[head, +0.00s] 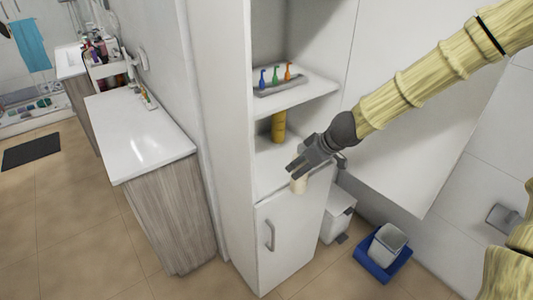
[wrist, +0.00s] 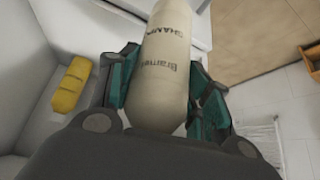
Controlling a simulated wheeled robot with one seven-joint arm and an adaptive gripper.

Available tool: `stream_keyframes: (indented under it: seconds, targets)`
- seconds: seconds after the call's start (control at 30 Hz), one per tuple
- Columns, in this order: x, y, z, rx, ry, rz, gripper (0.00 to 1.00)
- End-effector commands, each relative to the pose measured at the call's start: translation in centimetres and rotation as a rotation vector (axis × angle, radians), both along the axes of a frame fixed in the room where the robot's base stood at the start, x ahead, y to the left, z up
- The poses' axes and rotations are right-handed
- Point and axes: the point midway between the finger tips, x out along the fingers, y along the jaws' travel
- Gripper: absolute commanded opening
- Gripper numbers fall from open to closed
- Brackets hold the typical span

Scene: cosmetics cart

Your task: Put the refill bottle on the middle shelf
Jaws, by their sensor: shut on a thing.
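The refill bottle, a cream bottle with dark lettering, fills the centre of the wrist view (wrist: 165,60). My gripper (wrist: 165,95) is shut around it, with teal finger pads on both sides. In the head view my gripper (head: 305,163) is at the front of the white shelf unit, and the bottle's cream lower part (head: 299,184) shows below the fingers. It is at the front edge of the shelf (head: 265,172) above the cabinet door; I cannot tell whether it touches. A yellow cylinder (head: 279,126) stands further back on that shelf, also in the wrist view (wrist: 72,85).
The shelf above (head: 310,90) holds a grey tray (head: 280,86) with three small coloured items. A cabinet door (head: 285,240) is shut below. A white bin (head: 338,215) and a blue tub (head: 383,262) stand on the floor at right. A white counter (head: 140,135) is at left.

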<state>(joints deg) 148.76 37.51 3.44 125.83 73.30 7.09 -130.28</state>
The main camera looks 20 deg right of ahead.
Motion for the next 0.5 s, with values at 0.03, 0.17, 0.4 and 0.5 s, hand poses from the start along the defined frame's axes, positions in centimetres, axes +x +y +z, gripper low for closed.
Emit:
stream_keyframes:
  seconds: [0.03, 0.17, 0.4, 0.5]
  targets:
    - [0.7, 0.4, 0.0, 0.000, 0.001, -0.001, 0.15]
    - [2.7, 1.6, 0.1, -0.001, 0.001, -0.001, 0.15]
    - [6.5, 4.1, 0.1, -0.001, 0.001, 0.001, 0.15]
    - [8.2, 5.1, 0.1, 0.000, 0.000, 0.001, 0.15]
